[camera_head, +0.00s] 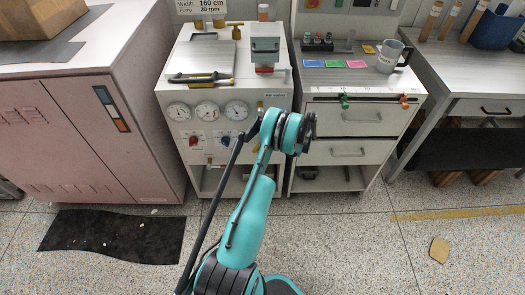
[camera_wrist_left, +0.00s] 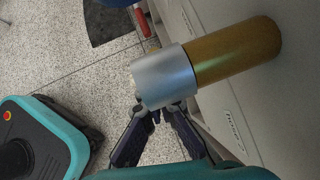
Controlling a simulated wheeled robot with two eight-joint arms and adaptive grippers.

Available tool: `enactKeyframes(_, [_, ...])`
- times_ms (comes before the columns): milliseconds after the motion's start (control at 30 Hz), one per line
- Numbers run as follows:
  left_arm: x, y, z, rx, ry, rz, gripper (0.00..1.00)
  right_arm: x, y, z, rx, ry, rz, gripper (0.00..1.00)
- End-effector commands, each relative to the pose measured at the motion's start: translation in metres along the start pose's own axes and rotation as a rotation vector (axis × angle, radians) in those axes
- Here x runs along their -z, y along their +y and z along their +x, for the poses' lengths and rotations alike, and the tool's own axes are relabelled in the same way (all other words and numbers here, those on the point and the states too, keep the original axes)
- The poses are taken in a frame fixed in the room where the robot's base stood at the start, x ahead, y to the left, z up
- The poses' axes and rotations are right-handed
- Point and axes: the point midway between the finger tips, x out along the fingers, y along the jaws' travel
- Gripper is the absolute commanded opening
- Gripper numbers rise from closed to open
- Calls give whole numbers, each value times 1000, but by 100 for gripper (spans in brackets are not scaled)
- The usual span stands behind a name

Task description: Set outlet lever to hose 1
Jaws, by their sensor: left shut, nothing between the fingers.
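In the left wrist view a thick brass-coloured cylinder (camera_wrist_left: 237,52) with a silver collar (camera_wrist_left: 163,77) stands across the grey cabinet front; it looks like part of the outlet lever, but I cannot be sure. Small printed labels (camera_wrist_left: 234,125) lie on the panel beside it, too blurred to read surely. My left gripper (camera_wrist_left: 157,113) is shut and empty, its dark fingertips close beside the silver collar; contact is unclear. In the head view my teal arm hides much of the panel's right lower part and the outlet there. My right gripper is not in view.
The white gauge cabinet (camera_head: 208,135) has several dials and knobs. A drawer cabinet (camera_head: 347,150) with a grey mug (camera_head: 388,58) stands to its right, and a pinkish cabinet (camera_head: 65,145) to its left. A black mat (camera_head: 112,236) lies on the otherwise mostly clear floor.

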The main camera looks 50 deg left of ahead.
Motion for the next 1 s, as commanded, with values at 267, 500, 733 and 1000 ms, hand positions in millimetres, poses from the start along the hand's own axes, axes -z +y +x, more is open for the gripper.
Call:
enactKeyframes(267, [0,0,0,0,0,0,0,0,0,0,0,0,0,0])
enactKeyframes(500, [1,0,0,0,0,0,0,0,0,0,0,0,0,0])
enactKeyframes(733, [25,3,-3,1,0,3,0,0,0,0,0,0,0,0])
enactKeyframes(1000, [61,1,-49,1,0,3,0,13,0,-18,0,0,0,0])
